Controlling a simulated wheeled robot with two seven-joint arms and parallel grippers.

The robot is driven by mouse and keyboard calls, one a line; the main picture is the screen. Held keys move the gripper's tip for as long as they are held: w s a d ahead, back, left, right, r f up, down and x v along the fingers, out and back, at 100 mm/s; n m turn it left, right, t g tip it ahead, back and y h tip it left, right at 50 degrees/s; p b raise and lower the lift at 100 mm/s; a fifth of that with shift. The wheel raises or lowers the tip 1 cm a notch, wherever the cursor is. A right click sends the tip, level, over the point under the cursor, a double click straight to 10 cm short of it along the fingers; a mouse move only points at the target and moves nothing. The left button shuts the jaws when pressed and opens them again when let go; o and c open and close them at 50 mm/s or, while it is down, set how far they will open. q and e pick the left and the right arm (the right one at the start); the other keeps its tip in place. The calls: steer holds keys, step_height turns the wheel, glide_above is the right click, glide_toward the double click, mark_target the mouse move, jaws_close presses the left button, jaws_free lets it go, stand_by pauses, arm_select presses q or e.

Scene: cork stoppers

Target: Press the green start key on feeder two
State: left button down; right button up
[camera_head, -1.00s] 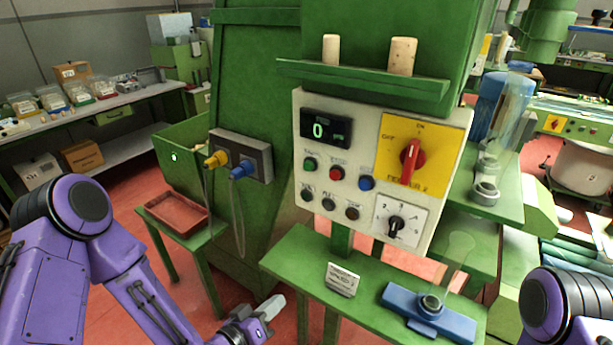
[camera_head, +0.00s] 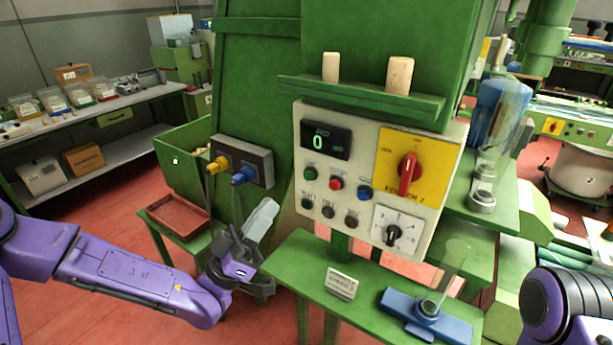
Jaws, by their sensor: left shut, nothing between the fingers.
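The green start key (camera_head: 310,173) is the left button in the upper row on the white control panel (camera_head: 345,108) of feeder two. A red button (camera_head: 336,183) and a blue button (camera_head: 364,193) sit to its right. My left gripper (camera_head: 264,216) is shut and empty, its pale fingers pointing up. In the picture it is below and left of the green key, apart from the panel. My right gripper is out of view; only part of my right arm shows at the lower right.
A yellow plate with a red rotary switch (camera_head: 408,172) and a black selector knob (camera_head: 392,234) are on the panel. Below, a green shelf (camera_head: 300,262) carries a small sign (camera_head: 341,284) and a blue stand (camera_head: 447,323) with a clear tube. Yellow and blue connectors (camera_head: 243,176) jut out left.

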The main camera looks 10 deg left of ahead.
mark_target(308, 176)
arm_select(q)
steer(key=w+d, duration=0.3)
steer(key=w, duration=0.5)
steer(key=shift+b, duration=0.4)
stand_by(1.5)
steer(key=shift+w+d+b, duration=0.15)
steer(key=shift+w+b, duration=0.2)
steer(key=shift+b, duration=0.15)
steer(key=shift+w+d+b, duration=0.1)
steer(key=shift+w+b, duration=0.2)
steer(key=shift+w, duration=0.1)
stand_by(0.5)
steer(key=shift+s, duration=0.1)
steer(key=shift+s+a+b, duration=0.3)
steer(key=shift+s+b, duration=0.05)
steer(key=shift+s, duration=0.4)
